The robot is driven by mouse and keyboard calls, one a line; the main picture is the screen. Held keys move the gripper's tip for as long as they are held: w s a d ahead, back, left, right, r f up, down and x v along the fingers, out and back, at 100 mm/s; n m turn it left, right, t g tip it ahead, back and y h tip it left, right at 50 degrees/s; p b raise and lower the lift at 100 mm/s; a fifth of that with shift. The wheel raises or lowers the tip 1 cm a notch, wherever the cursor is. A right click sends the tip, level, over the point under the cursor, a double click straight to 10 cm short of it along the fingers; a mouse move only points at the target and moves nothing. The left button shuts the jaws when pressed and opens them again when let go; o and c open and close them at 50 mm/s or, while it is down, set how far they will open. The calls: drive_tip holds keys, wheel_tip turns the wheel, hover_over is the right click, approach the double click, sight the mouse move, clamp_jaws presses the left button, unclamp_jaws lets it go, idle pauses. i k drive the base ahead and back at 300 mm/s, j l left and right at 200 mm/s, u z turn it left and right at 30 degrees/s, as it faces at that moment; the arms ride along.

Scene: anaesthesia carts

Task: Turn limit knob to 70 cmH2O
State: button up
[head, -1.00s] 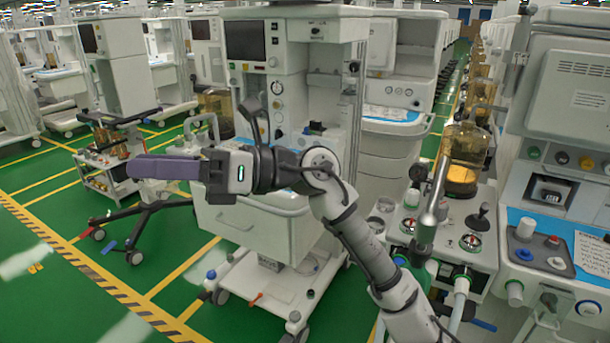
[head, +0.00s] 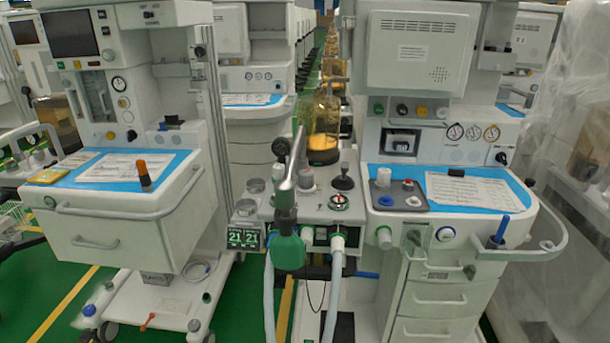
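I cannot tell for sure which part is the limit knob, and no cmH2O scale is readable. The breathing unit (head: 319,206) of the right cart stands in the middle of the head view. On its top are a black knob (head: 343,181), a small round dial (head: 339,202) and a grey knob (head: 307,178). A metal arm (head: 287,170) with a green bag mount (head: 288,250) rises in front of the unit and hides part of it. My gripper is out of view.
A clear canister (head: 324,130) stands behind the unit. A second cart (head: 130,200) stands left. Plastic sheeting (head: 575,150) hangs at right. Green floor (head: 60,290) shows at lower left.

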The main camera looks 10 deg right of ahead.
sight(306, 177)
drive_tip(key=i+l, duration=0.1)
drive_tip(key=l, duration=0.7)
drive_tip(key=i+l+u, duration=0.1)
drive_tip(key=l, duration=0.75)
drive_tip(key=i+l, duration=0.1)
drive_tip(key=l, duration=0.7)
